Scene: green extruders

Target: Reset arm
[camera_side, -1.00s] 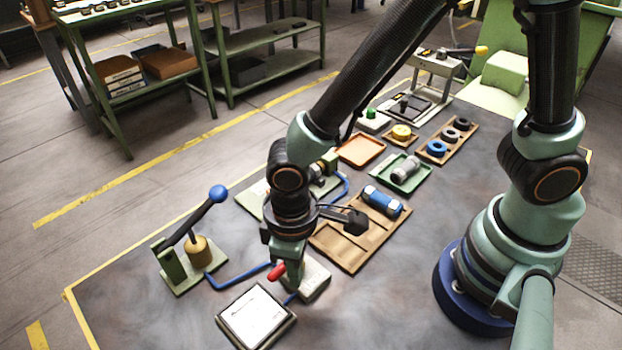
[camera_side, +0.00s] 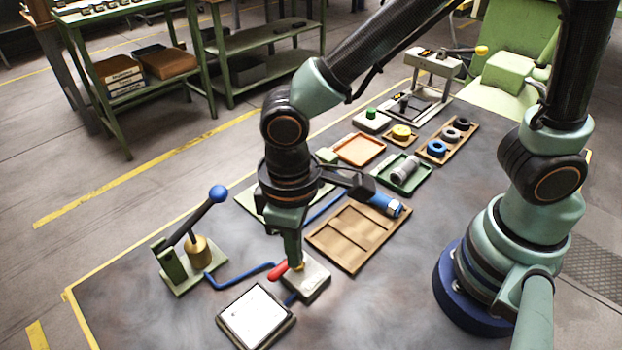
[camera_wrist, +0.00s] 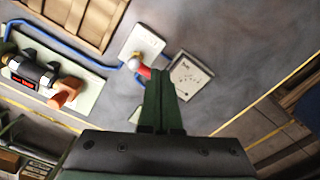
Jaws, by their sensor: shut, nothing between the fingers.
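My gripper (camera_side: 296,262) points down in the side view, its fingers together and empty. The tips appear in front of or just above the pale valve block (camera_side: 310,279); the exact gap is hard to judge. A red lever (camera_side: 279,271) with a brass part sticks out at the block's left. In the wrist view my shut green fingers (camera_wrist: 163,75) reach up beside the red lever (camera_wrist: 144,71) and the pale block (camera_wrist: 143,44).
A square white-faced panel (camera_side: 256,315) lies in front. A blue-knobbed hand pump (camera_side: 198,249) stands left, with a blue hose. A wooden tray (camera_side: 347,250), a blue cylinder (camera_side: 381,203), a green tray (camera_side: 388,186) and an orange tray (camera_side: 360,136) lie behind. The front right tabletop is clear.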

